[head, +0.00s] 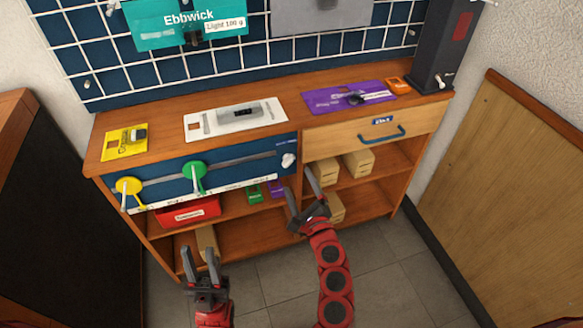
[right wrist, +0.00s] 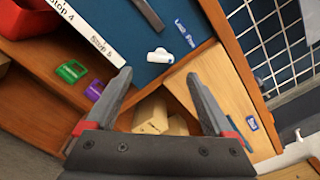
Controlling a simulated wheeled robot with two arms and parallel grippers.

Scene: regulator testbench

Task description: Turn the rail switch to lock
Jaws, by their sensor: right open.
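The rail switch is a small white lever knob (head: 288,160) at the right end of the blue rail panel (head: 232,174) on the bench front. In the right wrist view the switch (right wrist: 158,54) lies ahead of the fingers, beside small blue lettering (right wrist: 185,33) that I cannot read surely. My right gripper (head: 302,187) is open and empty, below and slightly right of the switch, apart from it. In the right wrist view its fingers (right wrist: 158,92) are spread wide. My left gripper (head: 200,254) is open and empty, low in front of the shelf.
A yellow knob (head: 129,187) and a green knob (head: 194,177) sit on the rail to the left. A drawer with a blue handle (head: 382,133) is right of the switch.

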